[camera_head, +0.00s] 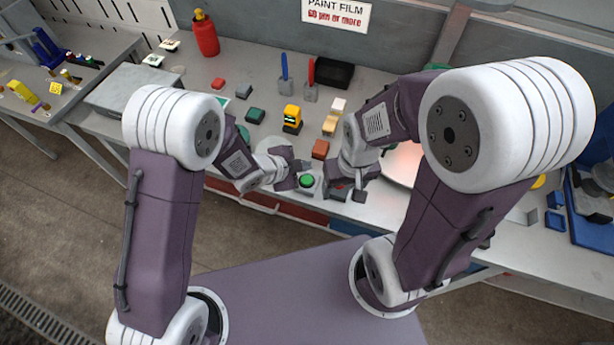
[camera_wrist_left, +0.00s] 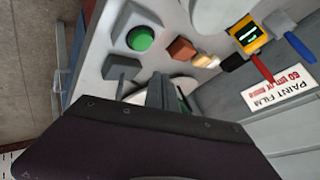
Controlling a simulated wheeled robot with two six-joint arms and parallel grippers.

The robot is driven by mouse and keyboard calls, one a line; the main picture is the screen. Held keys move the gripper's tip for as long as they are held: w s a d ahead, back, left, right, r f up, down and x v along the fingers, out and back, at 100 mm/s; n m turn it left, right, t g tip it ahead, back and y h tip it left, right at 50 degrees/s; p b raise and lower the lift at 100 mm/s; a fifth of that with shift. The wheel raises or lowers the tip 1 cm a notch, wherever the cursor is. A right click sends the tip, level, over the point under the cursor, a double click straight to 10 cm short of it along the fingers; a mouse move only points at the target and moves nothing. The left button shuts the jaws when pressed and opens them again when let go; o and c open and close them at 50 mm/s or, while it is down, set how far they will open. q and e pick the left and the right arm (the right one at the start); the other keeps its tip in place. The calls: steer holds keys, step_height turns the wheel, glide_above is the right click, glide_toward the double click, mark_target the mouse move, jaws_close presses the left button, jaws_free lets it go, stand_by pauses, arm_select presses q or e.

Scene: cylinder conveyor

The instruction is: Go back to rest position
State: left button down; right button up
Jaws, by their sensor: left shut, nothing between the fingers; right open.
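My left gripper (camera_head: 297,173) is at the front edge of the workbench, just left of a green button (camera_head: 306,181) on a grey box. It is shut and empty; in the left wrist view its fingers (camera_wrist_left: 166,92) are together, and the green button (camera_wrist_left: 140,39) is apart from them. My right gripper (camera_head: 348,193) is open at the bench's front edge, just right of the green button. A red patch shows by its fingers, partly hidden. Both arms reach forward over the bench.
Blocks, a yellow-and-black device (camera_head: 292,119) and a red bottle (camera_head: 205,34) stand on the bench (camera_head: 235,60) behind the grippers. A grey box (camera_head: 132,88) is at left. Blue trays (camera_head: 590,205) are at far right. The floor (camera_head: 60,210) at left is clear.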

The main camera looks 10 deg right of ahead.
arm_select(q)
step_height(320, 180, up, 2)
steer(key=shift+r+p, duration=0.1)
steer(key=shift+p, duration=0.4)
arm_select(e)
steer(key=shift+r, duration=0.9)
arm_select(q)
steer(key=w+a+r+n+t, duration=0.2)
steer(key=w+a+r+t, duration=0.1)
steer(key=w+a+r, duration=0.45)
steer(key=a+r+n+t+y+b, duration=0.1)
steer(key=a+r+n+y, duration=0.2)
steer(key=a+n+y, duration=0.8)
steer(key=s+a+f+n+g+h, duration=0.1)
steer(key=s+a+f+n+g, duration=0.1)
steer(key=s, duration=0.4)
steer(key=s+a+f+n+g+h, duration=0.1)
steer(key=s+a+n+g, duration=0.2)
steer(key=s+a, duration=0.2)
steer(key=s+a+f+n+g+h, duration=0.1)
steer(key=s+a+f+n+g, duration=0.1)
steer(key=s, duration=0.7)
steer(key=shift+a+f+n+g, duration=0.35)
steer(key=shift+a+n, duration=0.15)
steer(key=shift+a, duration=0.25)
arm_select(e)
steer(key=shift+f, duration=0.6)
